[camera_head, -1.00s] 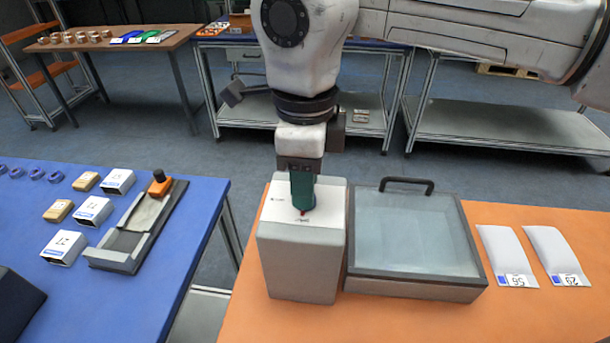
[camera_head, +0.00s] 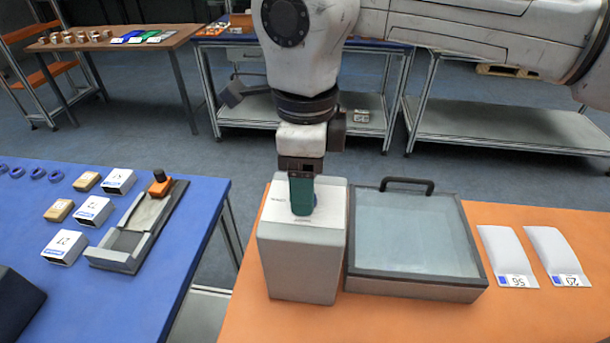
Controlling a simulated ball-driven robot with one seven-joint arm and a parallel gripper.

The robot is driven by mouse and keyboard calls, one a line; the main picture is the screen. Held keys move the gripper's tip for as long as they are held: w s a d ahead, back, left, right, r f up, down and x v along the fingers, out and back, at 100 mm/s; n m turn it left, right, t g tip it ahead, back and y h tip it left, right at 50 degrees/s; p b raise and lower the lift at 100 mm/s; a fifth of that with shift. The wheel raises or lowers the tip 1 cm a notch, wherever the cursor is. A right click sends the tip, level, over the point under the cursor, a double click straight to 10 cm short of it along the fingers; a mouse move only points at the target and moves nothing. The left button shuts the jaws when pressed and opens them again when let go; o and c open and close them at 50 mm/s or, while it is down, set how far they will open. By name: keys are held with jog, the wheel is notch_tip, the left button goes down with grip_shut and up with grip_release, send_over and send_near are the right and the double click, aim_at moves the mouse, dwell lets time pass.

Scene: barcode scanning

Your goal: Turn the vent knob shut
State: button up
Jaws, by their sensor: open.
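A light grey box (camera_head: 300,265) stands on the orange table, with small dark print on its white top. My gripper (camera_head: 301,208) points straight down over the box top, its teal fingers at or just above that surface. It is open, though the gap between the fingers cannot be made out from this side. The vent knob is not visible; the fingers cover the part of the top where a small red mark showed earlier. A chamber with a clear lid (camera_head: 412,235) and a dark handle (camera_head: 407,181) sits against the box's right side, lid down.
Two white pouches with number labels (camera_head: 505,255) (camera_head: 557,256) lie right of the chamber on the orange table (camera_head: 390,318). A blue table (camera_head: 150,300) at left holds small boxes and a grey fixture (camera_head: 137,225) with an orange-based knob. A floor gap separates the tables.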

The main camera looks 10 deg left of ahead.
notch_tip(320, 180, up, 11)
jog(key=b, duration=0.1)
dwell(0.5)
jog(key=shift+f, duration=0.1)
